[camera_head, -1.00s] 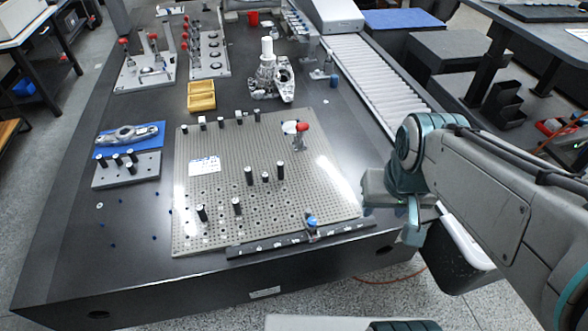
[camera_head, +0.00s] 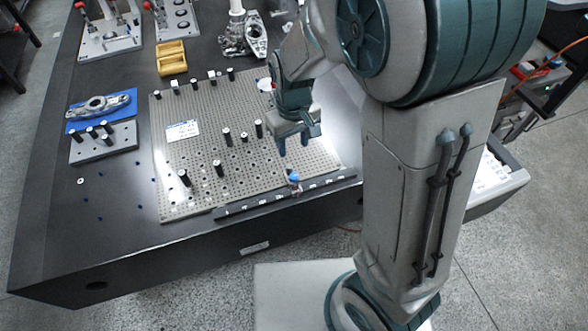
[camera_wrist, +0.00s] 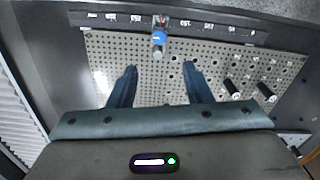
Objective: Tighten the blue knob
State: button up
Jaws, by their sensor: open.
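The small blue knob (camera_head: 294,177) sits on a fixture at the front edge of the perforated plate (camera_head: 190,150), by the dark marked rail (camera_head: 250,203). In the wrist view the blue knob (camera_wrist: 158,38) is beyond my fingertips, near the top middle, with a reddish part behind it. My gripper (camera_head: 296,147) hangs over the plate's right part, behind and above the knob in the head view. Its two fingers (camera_wrist: 160,72) are spread apart with nothing between them. The knob lies clear of both fingers.
Several black posts (camera_head: 227,137) stand on the plate to the left of my gripper. A yellow tray (camera_head: 171,58) and a metal casting (camera_head: 240,38) are farther back. A blue mat (camera_head: 100,110) holding a metal part is at left. My arm covers the right side.

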aim_at(294, 176)
notch_tip(294, 176, down, 13)
jog(key=shift+r+b, duration=0.15)
jog(key=shift+b, duration=0.25)
